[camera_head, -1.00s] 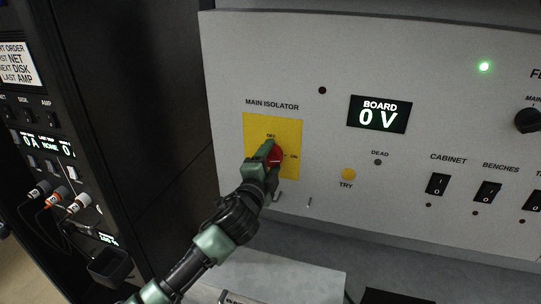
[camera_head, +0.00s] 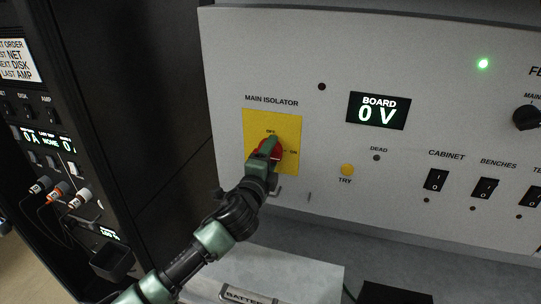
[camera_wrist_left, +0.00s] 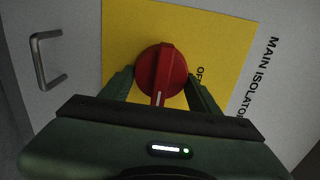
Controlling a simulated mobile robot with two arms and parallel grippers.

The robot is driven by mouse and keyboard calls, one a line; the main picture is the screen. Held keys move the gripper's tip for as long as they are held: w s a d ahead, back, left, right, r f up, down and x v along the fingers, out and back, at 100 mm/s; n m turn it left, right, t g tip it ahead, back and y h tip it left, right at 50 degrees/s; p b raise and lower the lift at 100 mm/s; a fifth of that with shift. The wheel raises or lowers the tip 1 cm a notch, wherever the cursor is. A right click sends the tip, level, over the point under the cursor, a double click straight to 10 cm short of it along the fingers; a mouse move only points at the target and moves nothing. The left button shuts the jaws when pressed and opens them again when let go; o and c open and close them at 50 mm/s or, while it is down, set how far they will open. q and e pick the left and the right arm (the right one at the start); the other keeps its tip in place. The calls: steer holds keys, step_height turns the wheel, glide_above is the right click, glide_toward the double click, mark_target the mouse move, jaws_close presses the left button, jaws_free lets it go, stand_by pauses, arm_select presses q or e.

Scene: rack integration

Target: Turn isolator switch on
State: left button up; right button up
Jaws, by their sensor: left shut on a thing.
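The red isolator knob (camera_head: 277,152) sits on a yellow plate (camera_head: 288,127) labelled MAIN ISOLATOR, with OFF above it and ON to its right. My left gripper (camera_head: 267,149) is shut on the knob and partly hides it in the head view. In the left wrist view, the knob (camera_wrist_left: 161,70) is between the two green fingers. Its white mark points down in that view, while the OFF label lies to its right; the ON label is hidden there. The board display (camera_head: 378,111) reads 0 V. My right gripper is not in view.
A metal handle (camera_wrist_left: 43,62) stands out from the panel near the gripper in the wrist view. A yellow TRY button (camera_head: 347,170) and black rocker switches (camera_head: 436,180) are to the right. A dark rack with plugged cables (camera_head: 57,195) stands at left.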

arm_select(q)
steer(key=o, duration=1.4)
steer(key=shift+c, duration=0.2)
steer(key=b+v, duration=0.2)
steer(key=v, duration=0.5)
steer(key=shift+s, duration=0.35)
steer(key=shift+a+f, duration=0.1)
